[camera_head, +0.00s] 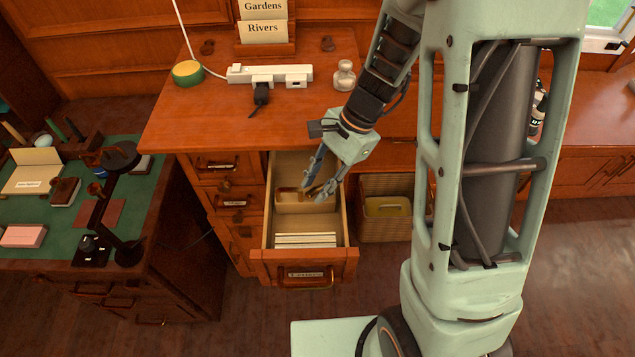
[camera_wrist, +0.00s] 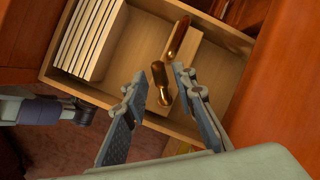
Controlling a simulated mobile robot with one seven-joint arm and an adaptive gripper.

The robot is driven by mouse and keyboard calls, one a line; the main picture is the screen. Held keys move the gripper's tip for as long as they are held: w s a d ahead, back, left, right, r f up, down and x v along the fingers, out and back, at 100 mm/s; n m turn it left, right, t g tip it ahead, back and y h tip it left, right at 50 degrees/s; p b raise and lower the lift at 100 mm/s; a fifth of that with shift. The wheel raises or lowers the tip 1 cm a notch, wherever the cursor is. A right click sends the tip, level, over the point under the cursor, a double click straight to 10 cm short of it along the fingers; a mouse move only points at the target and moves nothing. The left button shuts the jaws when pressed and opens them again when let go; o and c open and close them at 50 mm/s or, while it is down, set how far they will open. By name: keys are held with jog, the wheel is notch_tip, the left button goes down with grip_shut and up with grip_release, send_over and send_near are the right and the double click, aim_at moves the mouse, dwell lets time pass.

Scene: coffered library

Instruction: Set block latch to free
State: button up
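My gripper (camera_head: 313,191) points down into an open drawer (camera_head: 303,259) of the wooden desk. In the wrist view my gripper (camera_wrist: 160,73) has its two fingers apart. A small, rounded brown-copper piece (camera_wrist: 158,75) shows between the fingertips; contact cannot be told. It stands by a pale wooden block or divider (camera_wrist: 193,47) across the drawer. A longer glossy brown piece (camera_wrist: 178,36) lies just beyond it. Brown also shows in the drawer in the head view (camera_head: 288,195). No part is clearly marked as the block latch, and its setting cannot be read.
Pale envelopes or cards (camera_head: 305,240) stand in the drawer's front; they also show in the wrist view (camera_wrist: 92,38). The desktop above holds a power strip (camera_head: 270,73), a glass stopper-like object (camera_head: 344,76) and a green-yellow round box (camera_head: 187,73). A wicker bin (camera_head: 385,226) stands right of the drawer.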

grip_shut()
jog(key=m, duration=0.1)
jog(key=m+t, duration=0.1)
jog(key=m, duration=0.1)
jog(key=w+m, duration=0.1)
jog(key=shift+a+t, duration=0.25)
jog(key=shift+t, duration=0.15)
jog(key=shift+o, duration=1.3)
grip_release()
jog(key=shift+r, duration=0.1)
jog(key=v, duration=1.1)
jog(key=shift+d+r, duration=0.3)
jog(key=shift+r, duration=0.05)
jog(key=shift+s, duration=0.1)
